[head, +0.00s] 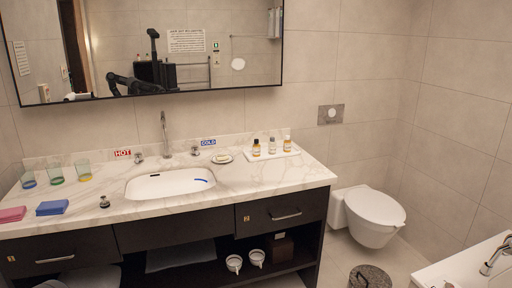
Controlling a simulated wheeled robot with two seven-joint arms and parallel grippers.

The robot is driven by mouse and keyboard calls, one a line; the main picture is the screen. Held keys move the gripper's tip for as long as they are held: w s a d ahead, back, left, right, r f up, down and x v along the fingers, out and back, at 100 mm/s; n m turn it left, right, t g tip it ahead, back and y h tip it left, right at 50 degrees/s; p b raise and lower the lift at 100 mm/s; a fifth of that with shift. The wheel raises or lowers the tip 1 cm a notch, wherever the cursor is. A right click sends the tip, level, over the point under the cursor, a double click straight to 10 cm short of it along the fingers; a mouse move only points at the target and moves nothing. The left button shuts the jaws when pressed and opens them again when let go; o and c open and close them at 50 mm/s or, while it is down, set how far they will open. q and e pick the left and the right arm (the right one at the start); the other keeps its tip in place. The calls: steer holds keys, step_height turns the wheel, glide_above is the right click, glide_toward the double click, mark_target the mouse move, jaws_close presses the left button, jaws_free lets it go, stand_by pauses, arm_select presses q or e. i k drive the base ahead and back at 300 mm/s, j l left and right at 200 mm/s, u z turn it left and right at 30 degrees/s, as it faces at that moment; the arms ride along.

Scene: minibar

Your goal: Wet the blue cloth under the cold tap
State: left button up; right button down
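The blue cloth (52,207) lies folded on the marble counter at the left front. The white sink basin (165,185) is set into the middle of the counter. A tall metal spout (164,135) stands behind it. The cold tap knob (195,151) is right of the spout, below a blue COLD sign (208,142). The hot tap knob (138,154) is left of the spout, by a red HOT sign (122,153). I see no water stream from the spout. Neither of my grippers is directly in view; a dark reflection of me shows in the mirror.
A pink cloth (12,214) lies left of the blue one. Several coloured-base glasses (56,173) stand behind them. A small knob-like item (104,202) sits at the counter's front. A soap dish (222,158) and a bottle tray (287,153) are right of the basin.

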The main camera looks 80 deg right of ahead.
mark_target(194, 149)
steer(key=z, duration=2.4)
steer(key=i+l+u, duration=0.25)
steer(key=i+u, duration=0.2)
steer(key=i+l+u, duration=0.45)
steer(key=k+j, duration=0.05)
steer(key=j, duration=0.05)
